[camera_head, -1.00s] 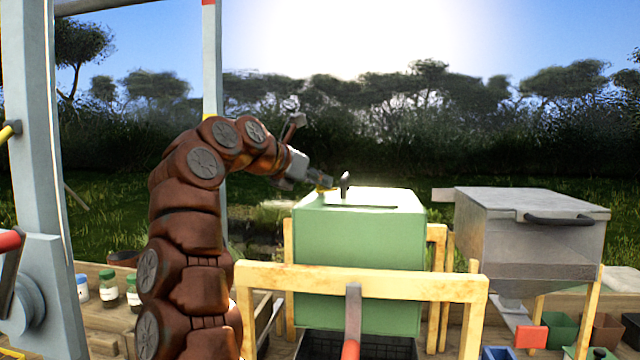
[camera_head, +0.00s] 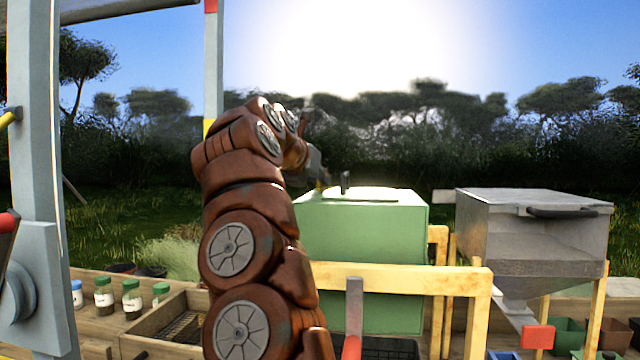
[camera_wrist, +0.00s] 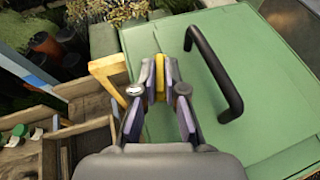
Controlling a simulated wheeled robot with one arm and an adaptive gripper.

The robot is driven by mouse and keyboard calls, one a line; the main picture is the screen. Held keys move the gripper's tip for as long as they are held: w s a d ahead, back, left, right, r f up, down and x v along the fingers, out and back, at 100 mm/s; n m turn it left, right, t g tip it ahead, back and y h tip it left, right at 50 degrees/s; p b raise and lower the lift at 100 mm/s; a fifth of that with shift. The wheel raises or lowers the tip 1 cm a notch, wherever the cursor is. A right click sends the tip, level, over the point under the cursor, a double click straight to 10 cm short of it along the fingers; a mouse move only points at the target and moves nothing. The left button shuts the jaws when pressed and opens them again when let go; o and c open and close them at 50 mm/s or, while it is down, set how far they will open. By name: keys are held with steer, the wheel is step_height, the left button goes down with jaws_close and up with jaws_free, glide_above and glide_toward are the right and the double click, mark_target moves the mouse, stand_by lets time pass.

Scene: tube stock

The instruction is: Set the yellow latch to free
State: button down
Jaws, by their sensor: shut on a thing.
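The yellow latch (camera_wrist: 160,78) is on the top of the green box (camera_head: 385,235), near its left edge. In the wrist view my gripper (camera_wrist: 160,80) is over the green top, with the yellow piece between its fingertips. The fingers are shut on it. A dark handle (camera_wrist: 214,75) stands on the box top to the right of my gripper.
A yellow wooden frame (camera_head: 420,280) stands before the green box. A grey metal hopper (camera_head: 530,230) is to the right. Small jars (camera_head: 132,298) and a wooden tray (camera_head: 165,330) are at lower left. A pale post (camera_head: 40,180) stands at far left.

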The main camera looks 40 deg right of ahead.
steer(key=shift+n+t+y+b, duration=0.35)
steer(key=shift+n+t+y, duration=0.55)
steer(key=shift+n+t, duration=0.9)
steer(key=c, duration=1.2)
jaws_free()
steer(key=shift+c, duration=0.2)
steer(key=v, duration=1.2)
